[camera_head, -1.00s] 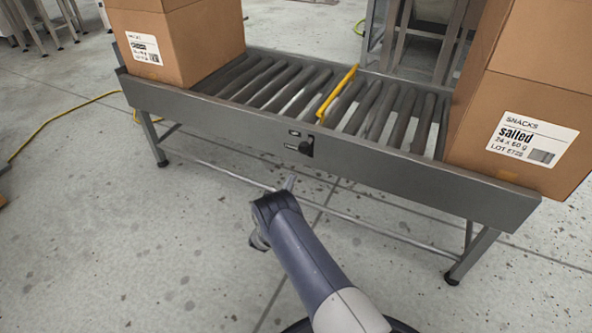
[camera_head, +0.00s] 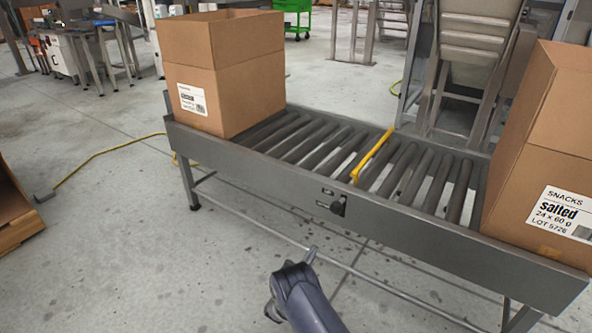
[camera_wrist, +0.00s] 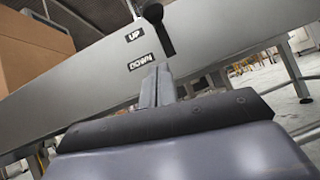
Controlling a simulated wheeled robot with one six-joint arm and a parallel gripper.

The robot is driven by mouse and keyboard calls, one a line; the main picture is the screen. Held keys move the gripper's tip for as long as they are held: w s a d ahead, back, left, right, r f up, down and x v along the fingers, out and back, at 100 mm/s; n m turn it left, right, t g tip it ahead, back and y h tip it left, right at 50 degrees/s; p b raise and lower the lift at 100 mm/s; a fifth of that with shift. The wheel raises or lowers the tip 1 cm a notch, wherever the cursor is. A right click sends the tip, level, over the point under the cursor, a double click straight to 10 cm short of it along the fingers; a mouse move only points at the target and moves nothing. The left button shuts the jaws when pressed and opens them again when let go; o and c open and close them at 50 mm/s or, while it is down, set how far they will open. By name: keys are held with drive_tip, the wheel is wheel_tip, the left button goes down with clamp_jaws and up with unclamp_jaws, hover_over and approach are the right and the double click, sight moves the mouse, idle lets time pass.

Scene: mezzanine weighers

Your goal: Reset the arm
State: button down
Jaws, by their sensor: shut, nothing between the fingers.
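My gripper (camera_head: 312,253) is at the end of my arm, low in front of the roller conveyor (camera_head: 262,172). In the wrist view its two fingers (camera_wrist: 156,86) are together with nothing between them. They point toward the conveyor's grey side panel (camera_wrist: 90,82), just below the labels "UP" (camera_wrist: 135,35) and "DOWN" (camera_wrist: 140,62). A black lever (camera_wrist: 160,30) with a round knob is beside the labels, apart from the fingertips. In the head view the lever's knob (camera_head: 338,208) shows on the panel.
An open carton (camera_head: 235,80) stands at the conveyor's left end and another carton (camera_head: 530,165) at its right. A yellow bar (camera_head: 373,155) crosses the rollers between them. A yellow cable (camera_head: 105,152) lies on the floor at left. The floor in front is clear.

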drive_tip(key=w+d+r+p, duration=0.2)
drive_tip(key=w+d+r, duration=0.2)
drive_tip(key=r, duration=0.5)
drive_tip(key=shift+w+d, duration=0.35)
drive_tip(key=shift+d, duration=0.4)
drive_tip(key=shift+d, duration=0.1)
